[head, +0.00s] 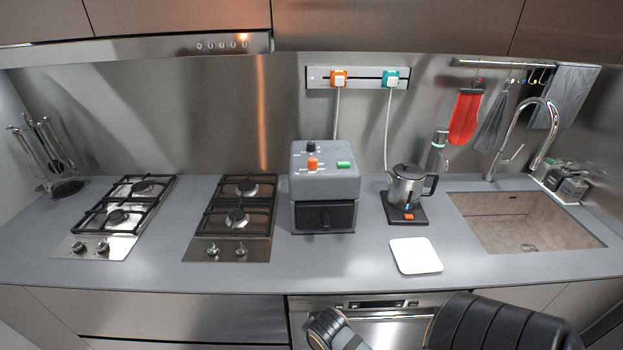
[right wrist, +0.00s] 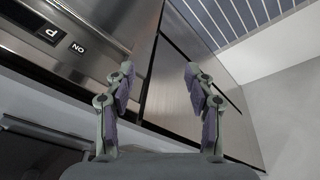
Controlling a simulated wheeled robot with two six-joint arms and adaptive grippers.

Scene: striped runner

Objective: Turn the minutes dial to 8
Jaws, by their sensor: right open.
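A grey box-shaped appliance (head: 324,187) with a black drawer front stands on the counter near the middle. On its top are a black dial (head: 311,146), an orange-red dial (head: 312,163) and a green button (head: 344,164). The markings around the dials are too small to read, and I cannot tell which dial is for minutes. My right gripper (right wrist: 160,78) is open and empty in the right wrist view, with cabinet fronts beyond it and no dial between its fingers. My left gripper is not in view.
Two gas hobs (head: 118,217) (head: 236,218) lie left of the appliance. A kettle (head: 406,187) on a black base and a white square plate (head: 415,256) are to its right, then the sink (head: 520,222). The counter strip in front of the appliance is clear.

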